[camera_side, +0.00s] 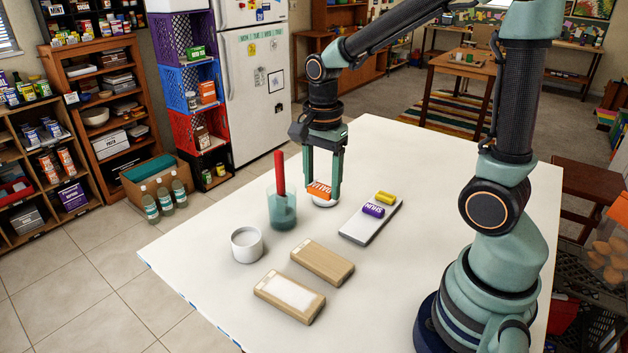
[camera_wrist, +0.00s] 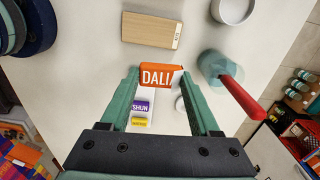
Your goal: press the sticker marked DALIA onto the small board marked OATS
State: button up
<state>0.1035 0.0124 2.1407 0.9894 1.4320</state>
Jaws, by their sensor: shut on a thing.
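My gripper (camera_side: 321,195) is shut on an orange sticker block (camera_side: 319,190), held a little above the table by a small white round piece (camera_side: 325,201). Two wooden boards lie at the front of the table. The nearer-to-gripper plain board (camera_side: 322,262) also shows in the wrist view (camera_wrist: 150,30), with a tiny mark at its end too small to read surely. The other board (camera_side: 289,296) has a white patch on top. Which is marked OATS I cannot tell.
A grey tray (camera_side: 358,232) holds a purple block (camera_side: 373,209) marked SHUN and a yellow block (camera_side: 385,198). A teal glass (camera_side: 283,212) with a tall red stick (camera_side: 280,172) stands left of my gripper. A white cup (camera_side: 247,245) stands left of the boards.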

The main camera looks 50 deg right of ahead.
send_over(289, 293)
notch_tip(289, 293, down, 7)
jog(key=shift+f, duration=2.95)
jog(key=shift+f, duration=0.5)
jog(key=o, duration=1.4)
jog(key=shift+c, duration=0.2)
jog(key=shift+r, duration=3.05)
jog(key=shift+w+n, duration=0.1)
jog(key=shift+n, duration=0.2)
